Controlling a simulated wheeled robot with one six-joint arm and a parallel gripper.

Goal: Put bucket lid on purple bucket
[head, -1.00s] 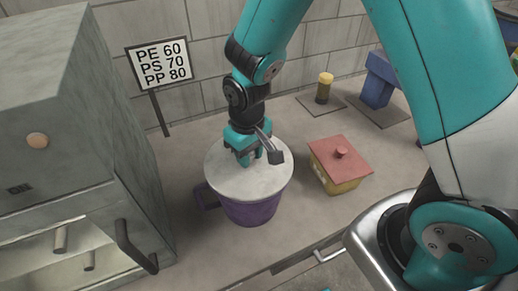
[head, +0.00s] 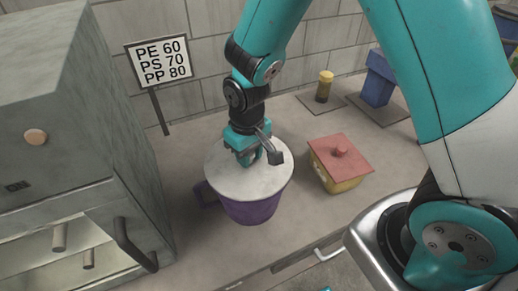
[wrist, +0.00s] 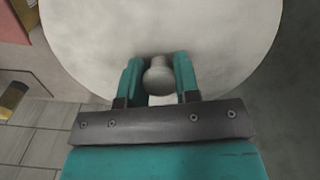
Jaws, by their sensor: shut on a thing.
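The purple bucket (head: 250,211) stands upright on the counter, with its handle to the left. The round pale grey bucket lid (head: 225,178) covers the bucket's top and looks level. The bucket's inside is hidden, and I cannot tell whether the lid is fully seated. My gripper (head: 248,158) points down over the lid. In the wrist view its teal fingers (wrist: 157,65) are on either side of the lid's round knob (wrist: 158,80), shut on it. The lid's pale disc (wrist: 160,25) fills most of that view.
A yellow box with a red lid (head: 341,155) is right of the bucket. A grey cabinet (head: 75,130) stands close on the left, with a sign (head: 159,62) behind it. A yellow-capped jar (head: 324,88) and a blue object (head: 378,80) are at the back right.

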